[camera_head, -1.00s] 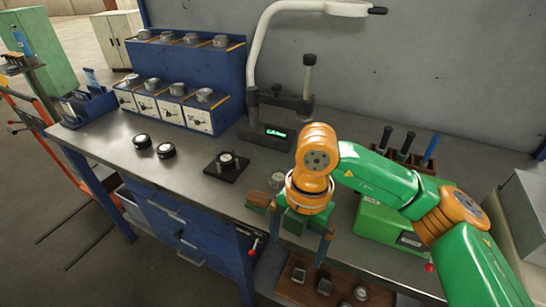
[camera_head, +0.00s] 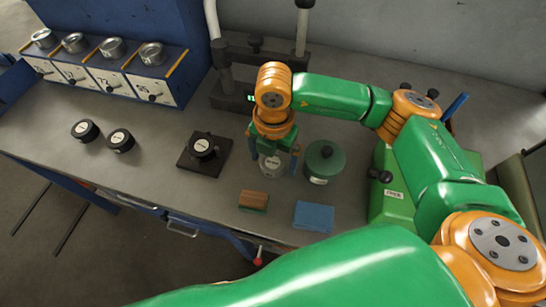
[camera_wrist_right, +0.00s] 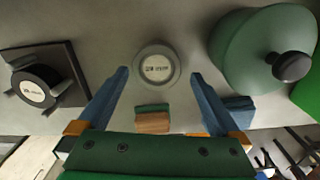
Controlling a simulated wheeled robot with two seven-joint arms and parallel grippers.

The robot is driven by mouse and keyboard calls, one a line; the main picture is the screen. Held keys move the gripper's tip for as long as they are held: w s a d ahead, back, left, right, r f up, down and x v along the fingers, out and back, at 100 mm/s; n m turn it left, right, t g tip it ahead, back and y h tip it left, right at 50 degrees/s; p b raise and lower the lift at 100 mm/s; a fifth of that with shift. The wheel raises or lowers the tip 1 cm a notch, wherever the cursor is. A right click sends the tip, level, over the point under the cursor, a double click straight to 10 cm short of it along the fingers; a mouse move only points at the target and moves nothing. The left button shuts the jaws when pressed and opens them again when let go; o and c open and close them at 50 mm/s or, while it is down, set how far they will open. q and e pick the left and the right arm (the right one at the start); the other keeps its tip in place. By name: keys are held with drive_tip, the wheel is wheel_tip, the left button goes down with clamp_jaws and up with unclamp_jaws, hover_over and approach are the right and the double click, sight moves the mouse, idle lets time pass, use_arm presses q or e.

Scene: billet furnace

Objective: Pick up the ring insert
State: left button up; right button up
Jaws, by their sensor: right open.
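The ring insert appears to be the small grey round piece with a pale printed label (camera_wrist_right: 157,65). It stands on the grey bench and shows in the head view (camera_head: 271,165), partly hidden by my right gripper. My right gripper (camera_head: 276,160) is open and points down over it. In the right wrist view, the blue fingers of this gripper (camera_wrist_right: 160,74) lie on either side of the insert, with visible gaps to it. Whether the fingertips are down at its height I cannot tell. My left gripper is not in view.
A green round lidded pot (camera_head: 324,161) stands close right of the insert. A black fixture with a labelled disc (camera_head: 203,148) is to the left. A brown-and-green block (camera_head: 253,200) and blue block (camera_head: 314,215) lie nearer the front edge. Two black discs sit further left.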

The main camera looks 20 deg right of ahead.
drive_tip(key=shift+w+f, duration=0.5)
drive_tip(key=shift+f, duration=0.1)
drive_tip(key=shift+s+r, duration=0.1)
drive_tip(key=shift+s, duration=0.1)
drive_tip(key=c, duration=1.1)
drive_tip(key=shift+w, duration=0.15)
clamp_jaws()
